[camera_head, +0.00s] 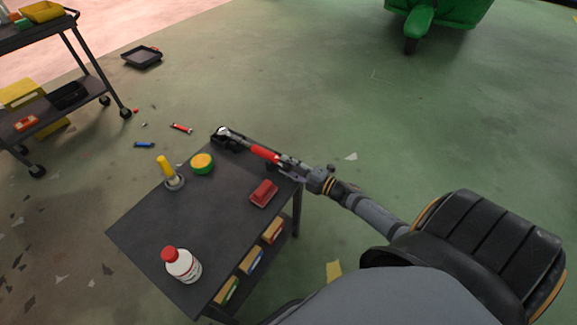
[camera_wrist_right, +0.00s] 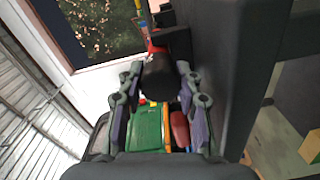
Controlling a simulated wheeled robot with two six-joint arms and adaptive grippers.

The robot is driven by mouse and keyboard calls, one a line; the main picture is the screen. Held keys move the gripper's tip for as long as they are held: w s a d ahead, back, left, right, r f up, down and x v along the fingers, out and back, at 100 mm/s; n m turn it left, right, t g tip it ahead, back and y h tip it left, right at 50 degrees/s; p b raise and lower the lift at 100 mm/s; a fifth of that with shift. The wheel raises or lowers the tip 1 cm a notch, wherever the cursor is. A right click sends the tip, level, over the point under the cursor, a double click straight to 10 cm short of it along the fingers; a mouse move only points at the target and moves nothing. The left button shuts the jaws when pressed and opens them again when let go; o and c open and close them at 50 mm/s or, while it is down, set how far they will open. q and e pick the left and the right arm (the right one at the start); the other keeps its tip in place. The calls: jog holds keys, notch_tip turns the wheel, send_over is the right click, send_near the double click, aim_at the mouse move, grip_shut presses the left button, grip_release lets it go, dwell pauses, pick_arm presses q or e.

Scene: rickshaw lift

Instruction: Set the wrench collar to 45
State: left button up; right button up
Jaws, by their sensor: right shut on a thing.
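The wrench (camera_head: 264,153) has a red middle and a metal head. It lies along the far edge of the dark table, with its head at a black holder (camera_head: 229,143). My right gripper (camera_head: 291,168) is at the wrench's right end and shut on it. In the right wrist view, the wrench's dark handle end (camera_wrist_right: 158,78) lies between the two fingers of my right gripper (camera_wrist_right: 161,103), with a red part beyond it. The collar's scale is too small to read. My left gripper is not in view.
A tool cart (camera_head: 92,62) stands left. A green vehicle (camera_head: 452,12) is at the back.

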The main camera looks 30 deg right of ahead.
jog(key=o, duration=1.2)
